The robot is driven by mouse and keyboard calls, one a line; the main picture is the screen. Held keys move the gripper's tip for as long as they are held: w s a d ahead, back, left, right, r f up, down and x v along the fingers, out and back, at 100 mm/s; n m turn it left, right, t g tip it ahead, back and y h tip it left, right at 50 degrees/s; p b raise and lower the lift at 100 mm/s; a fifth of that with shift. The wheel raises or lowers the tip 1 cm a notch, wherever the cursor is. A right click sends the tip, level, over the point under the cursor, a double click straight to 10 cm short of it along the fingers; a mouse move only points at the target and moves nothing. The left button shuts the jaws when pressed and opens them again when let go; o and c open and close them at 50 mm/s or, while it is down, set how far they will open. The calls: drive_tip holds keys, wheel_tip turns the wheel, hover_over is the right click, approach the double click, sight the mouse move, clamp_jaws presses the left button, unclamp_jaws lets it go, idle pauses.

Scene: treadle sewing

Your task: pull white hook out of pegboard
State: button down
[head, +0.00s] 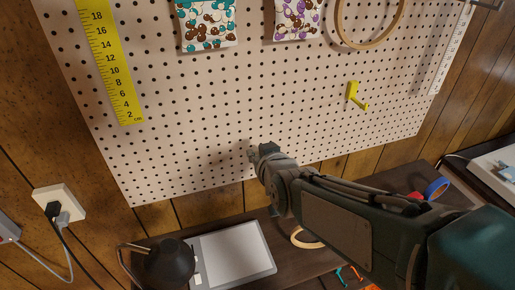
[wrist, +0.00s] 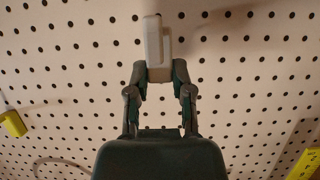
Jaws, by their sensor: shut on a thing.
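The white hook (wrist: 153,40) stands out from the pegboard (wrist: 70,60) in the upper middle of the wrist view. My gripper (wrist: 158,73) is shut on the lower part of the hook, with one finger on each side. In the head view my gripper (head: 259,153) is at the lower middle of the pegboard (head: 200,110), and it largely hides the hook there. I cannot tell how deep the hook sits in its holes.
A yellow hook (head: 353,96) is on the board to the right, and a yellow ruler (head: 108,62) hangs at the left. A wooden hoop (head: 340,35) and bead bags (head: 207,24) hang above. Below are a black lamp (head: 168,262) and a grey tablet (head: 235,252).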

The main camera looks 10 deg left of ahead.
drive_tip(key=shift+s+d+f, duration=0.1)
drive_tip(key=shift+s+d, duration=0.4)
drive_tip(key=shift+s, duration=0.35)
drive_tip(key=shift+s+d+f, duration=0.1)
drive_tip(key=shift+s+d, duration=0.4)
drive_tip(key=shift+s, duration=0.35)
